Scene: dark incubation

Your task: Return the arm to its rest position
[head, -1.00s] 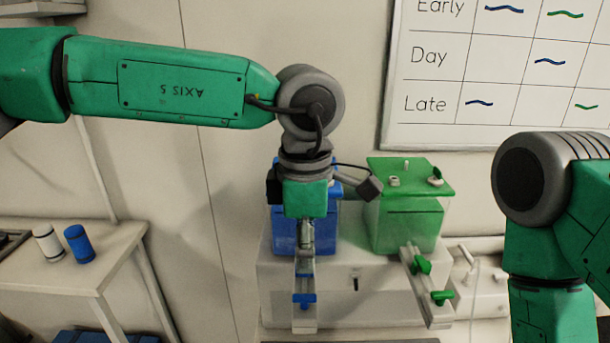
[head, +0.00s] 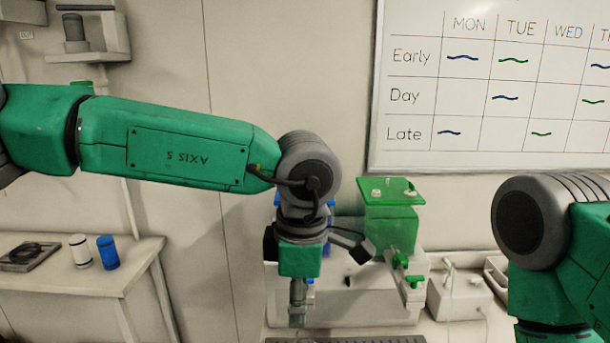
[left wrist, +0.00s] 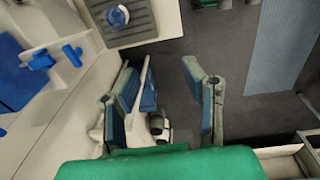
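My left arm comes in from the left in the head view, with its wrist bent so that the left gripper (head: 298,305) points down in front of the bench unit. In the left wrist view the two fingers of this gripper (left wrist: 163,90) stand wide apart with nothing held between them. The blue box (head: 331,207) is mostly hidden behind my wrist. The green box (head: 390,225) with its lid stands to the right of the wrist, apart from it in the picture. My right arm shows at the right edge; its gripper is out of view.
A side table (head: 130,265) at the left bears a white cup (head: 79,251) and a blue cup (head: 108,252). A whiteboard chart (head: 470,155) hangs on the wall. The left wrist view shows a ridged tray (left wrist: 150,30) and dark floor (left wrist: 220,40).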

